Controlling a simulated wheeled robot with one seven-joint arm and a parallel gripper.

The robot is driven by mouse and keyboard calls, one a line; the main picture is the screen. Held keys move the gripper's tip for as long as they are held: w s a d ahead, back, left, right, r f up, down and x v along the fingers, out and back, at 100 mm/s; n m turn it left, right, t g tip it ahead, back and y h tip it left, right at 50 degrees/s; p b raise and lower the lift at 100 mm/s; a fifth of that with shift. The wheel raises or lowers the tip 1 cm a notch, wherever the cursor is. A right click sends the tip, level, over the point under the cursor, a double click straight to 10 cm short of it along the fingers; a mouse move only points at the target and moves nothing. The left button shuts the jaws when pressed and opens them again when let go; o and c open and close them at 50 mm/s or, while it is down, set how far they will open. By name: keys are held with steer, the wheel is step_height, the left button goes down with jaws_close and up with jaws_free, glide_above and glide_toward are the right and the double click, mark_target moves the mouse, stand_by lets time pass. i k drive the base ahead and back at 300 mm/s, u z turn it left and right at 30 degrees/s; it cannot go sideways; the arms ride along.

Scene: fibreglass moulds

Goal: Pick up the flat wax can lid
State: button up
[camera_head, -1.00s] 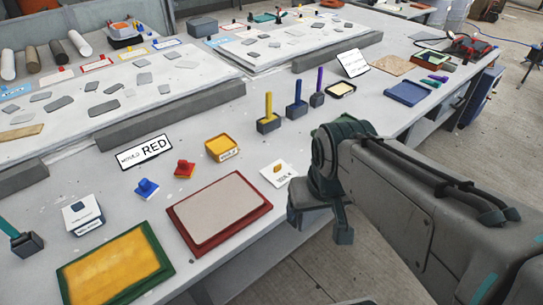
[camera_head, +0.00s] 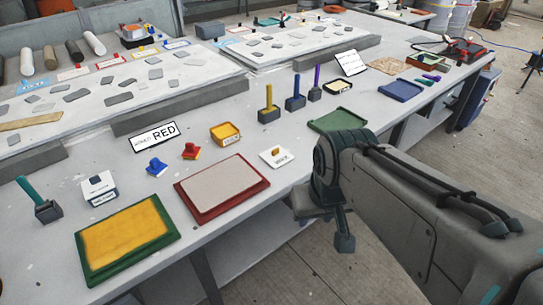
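A flat white square piece (camera_head: 286,160) with a small yellow knob and dark print lies on the table right of the red-framed tray. It looks most like the flat wax can lid, but its print is too small to read for certain. My gripper (camera_head: 325,225) hangs at the table's front edge, right of and nearer than the white piece, and apart from it. The gripper is dark and seen from the side and above. Whether its fingers are apart is unclear, and I see nothing held in it.
A red-framed tray (camera_head: 261,182), a green-framed yellow tray (camera_head: 83,265) and a yellow box (camera_head: 225,134) stand nearby. A blue knobbed piece (camera_head: 157,167) and red one (camera_head: 191,151) sit behind. A green tray (camera_head: 318,124) lies partly behind my arm. Bare tabletop surrounds the white piece.

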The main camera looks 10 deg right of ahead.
mark_target(276, 157)
steer(key=z, duration=0.5)
steer(key=i, duration=1.15)
steer(key=u, duration=0.3)
